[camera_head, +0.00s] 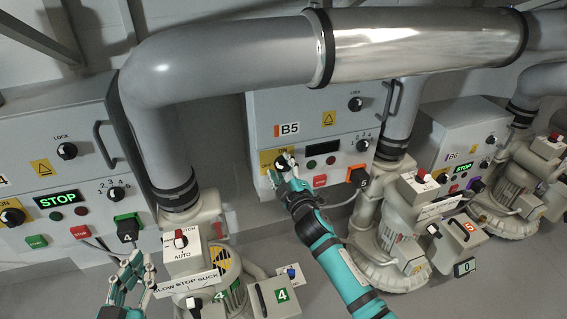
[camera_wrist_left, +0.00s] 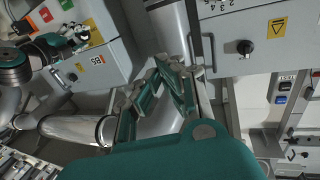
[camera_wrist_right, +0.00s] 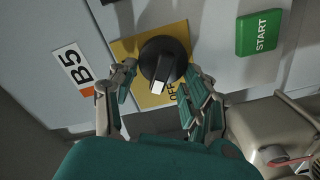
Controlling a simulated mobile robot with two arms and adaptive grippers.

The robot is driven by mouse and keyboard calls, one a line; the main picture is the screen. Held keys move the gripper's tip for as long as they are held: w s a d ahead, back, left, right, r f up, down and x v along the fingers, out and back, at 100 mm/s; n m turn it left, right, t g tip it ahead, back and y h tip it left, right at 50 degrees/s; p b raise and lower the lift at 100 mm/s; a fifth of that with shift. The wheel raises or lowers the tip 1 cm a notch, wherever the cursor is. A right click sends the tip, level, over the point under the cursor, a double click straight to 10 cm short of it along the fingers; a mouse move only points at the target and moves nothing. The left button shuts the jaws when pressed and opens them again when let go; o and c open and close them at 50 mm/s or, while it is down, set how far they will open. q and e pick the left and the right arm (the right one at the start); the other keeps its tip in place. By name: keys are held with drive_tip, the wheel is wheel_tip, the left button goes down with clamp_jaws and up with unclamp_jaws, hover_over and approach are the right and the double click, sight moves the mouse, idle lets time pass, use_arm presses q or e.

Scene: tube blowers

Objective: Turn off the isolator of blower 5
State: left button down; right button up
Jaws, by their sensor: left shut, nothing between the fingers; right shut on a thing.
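The B5 panel (camera_head: 345,115) is a grey cabinet with a yellow plate (camera_head: 266,157) carrying a black isolator knob. My right gripper (camera_head: 287,163) is at this knob. In the right wrist view the black knob (camera_wrist_right: 160,58) sits between the fingers of my right gripper (camera_wrist_right: 163,75), which is shut on it. The knob's white mark points down in that view, beside the word OFF. ON shows above the knob in the head view. My left gripper (camera_head: 135,272) is shut and empty, low at the left, away from the B5 panel.
Blower 4 (camera_head: 190,250) with its AUTO switch box stands close to my left gripper. Panel 4 (camera_head: 55,170) is at the left. Blower 5 (camera_head: 400,225) stands right of my right arm. A large pipe (camera_head: 220,60) crosses above. Panel B6 (camera_head: 460,150) is at the right.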

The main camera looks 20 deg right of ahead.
drive_tip(key=n, duration=0.2)
drive_tip(key=shift+f+n+p, duration=0.1)
drive_tip(key=shift+n+p, duration=0.25)
drive_tip(key=shift+n, duration=0.05)
use_arm(q)
wheel_tip(320, 180, down, 6)
drive_tip(key=s+a+g+y, duration=0.1)
drive_tip(key=s+g, duration=0.1)
drive_tip(key=g, duration=0.2)
drive_tip(key=shift+a+f+p, duration=0.2)
drive_tip(key=shift+a+p, duration=0.05)
drive_tip(key=shift+p, duration=0.05)
use_arm(e)
drive_tip(key=shift+f+n, duration=0.2)
drive_tip(key=shift+n, duration=1.7)
drive_tip(key=o, duration=1.1)
drive_tip(key=shift+o, duration=0.2)
drive_tip(key=s, duration=1.2)
drive_tip(key=shift+d, duration=0.15)
